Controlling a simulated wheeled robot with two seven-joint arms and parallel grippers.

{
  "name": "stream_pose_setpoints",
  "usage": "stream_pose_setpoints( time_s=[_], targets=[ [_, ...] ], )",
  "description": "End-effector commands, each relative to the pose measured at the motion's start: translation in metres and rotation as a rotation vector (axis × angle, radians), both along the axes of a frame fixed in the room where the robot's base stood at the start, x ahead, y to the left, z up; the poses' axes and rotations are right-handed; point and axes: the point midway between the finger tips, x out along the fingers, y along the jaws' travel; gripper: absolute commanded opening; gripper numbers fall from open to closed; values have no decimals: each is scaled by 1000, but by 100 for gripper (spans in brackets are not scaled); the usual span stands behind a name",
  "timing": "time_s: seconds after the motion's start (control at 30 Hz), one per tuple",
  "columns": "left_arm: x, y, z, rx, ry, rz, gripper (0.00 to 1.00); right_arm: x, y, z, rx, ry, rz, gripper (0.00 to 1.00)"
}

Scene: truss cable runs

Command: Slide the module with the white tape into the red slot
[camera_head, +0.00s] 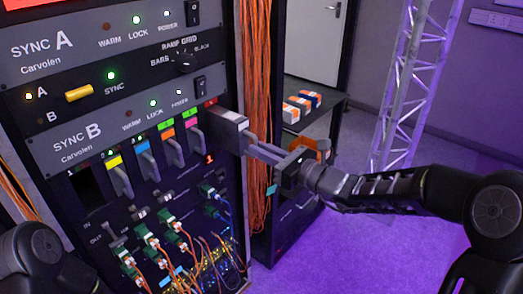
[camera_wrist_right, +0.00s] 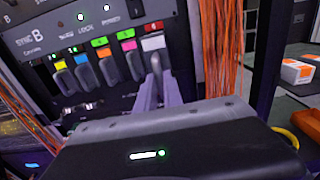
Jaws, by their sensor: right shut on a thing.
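The module with the white tape (camera_head: 236,120) sticks out of the rack front at the right end of the module row, below the red label. In the right wrist view, its white tape (camera_wrist_right: 153,43) sits just under the red label (camera_wrist_right: 154,27). Its rear end is hidden, so how deep it sits in the red slot cannot be told. My right gripper (camera_head: 254,149) is shut on the module's grey handle; its two fingers (camera_wrist_right: 158,92) show on either side of the handle in the wrist view. My left gripper is out of view.
Modules with yellow (camera_head: 114,162), blue (camera_head: 143,145), orange and pink tape stand left of it. A dark empty slot (camera_head: 86,184) is at the far left. Orange cables (camera_head: 255,70) hang right of the rack. Green connectors with cables (camera_head: 150,238) are below.

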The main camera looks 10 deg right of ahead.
Motion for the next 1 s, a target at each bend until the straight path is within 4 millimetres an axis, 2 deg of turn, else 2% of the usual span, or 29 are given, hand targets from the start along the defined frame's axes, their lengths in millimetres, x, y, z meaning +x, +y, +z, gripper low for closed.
stream_pose_setpoints(
  time_s=[0.5,1.0],
  targets=[
    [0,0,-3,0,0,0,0,2,2,1,1,-2,1,0],
    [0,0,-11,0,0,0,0,21,18,1,0,-4,1,0]
  ],
)
